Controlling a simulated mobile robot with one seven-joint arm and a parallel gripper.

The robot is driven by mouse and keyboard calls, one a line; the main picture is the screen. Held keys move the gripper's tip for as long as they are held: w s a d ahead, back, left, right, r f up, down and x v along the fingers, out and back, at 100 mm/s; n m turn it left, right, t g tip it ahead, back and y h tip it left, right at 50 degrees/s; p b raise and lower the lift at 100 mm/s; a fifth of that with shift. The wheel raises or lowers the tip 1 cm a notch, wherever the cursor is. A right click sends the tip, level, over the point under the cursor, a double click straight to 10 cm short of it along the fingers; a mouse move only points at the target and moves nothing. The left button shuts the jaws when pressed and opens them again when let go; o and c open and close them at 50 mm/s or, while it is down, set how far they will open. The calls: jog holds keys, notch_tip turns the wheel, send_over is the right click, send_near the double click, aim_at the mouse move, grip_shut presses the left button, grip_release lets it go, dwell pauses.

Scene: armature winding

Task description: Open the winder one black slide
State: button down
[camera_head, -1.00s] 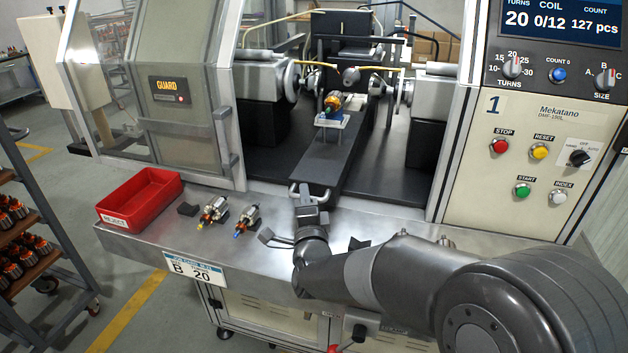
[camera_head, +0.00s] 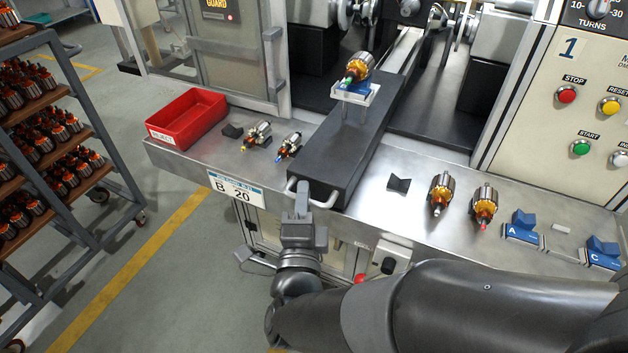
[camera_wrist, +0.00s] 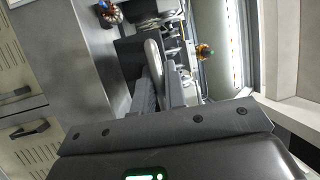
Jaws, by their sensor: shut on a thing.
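The black slide (camera_head: 345,155) of winder one is pulled out over the steel bench and reaches its front edge. An armature (camera_head: 357,68) with copper windings sits on a blue and white holder (camera_head: 355,91) on the slide. The slide's metal handle (camera_head: 315,196) is at its near end. My gripper (camera_head: 302,190) is shut on the handle. In the wrist view the pale handle bar (camera_wrist: 153,62) lies at my fingers (camera_wrist: 160,88); the exact contact is partly hidden.
A red reject bin (camera_head: 187,117) and two small armatures lie left of the slide. Two larger armatures (camera_head: 462,200) and blue blocks (camera_head: 521,228) lie to the right. The guard door (camera_head: 225,50) stands left of the slide, the control panel at right.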

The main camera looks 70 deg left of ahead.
jog(key=shift+s+d, duration=0.4)
jog(key=shift+d, duration=0.1)
jog(key=c, duration=1.5)
grip_release()
jog(key=v, duration=0.7)
jog(key=shift+s+d, duration=0.2)
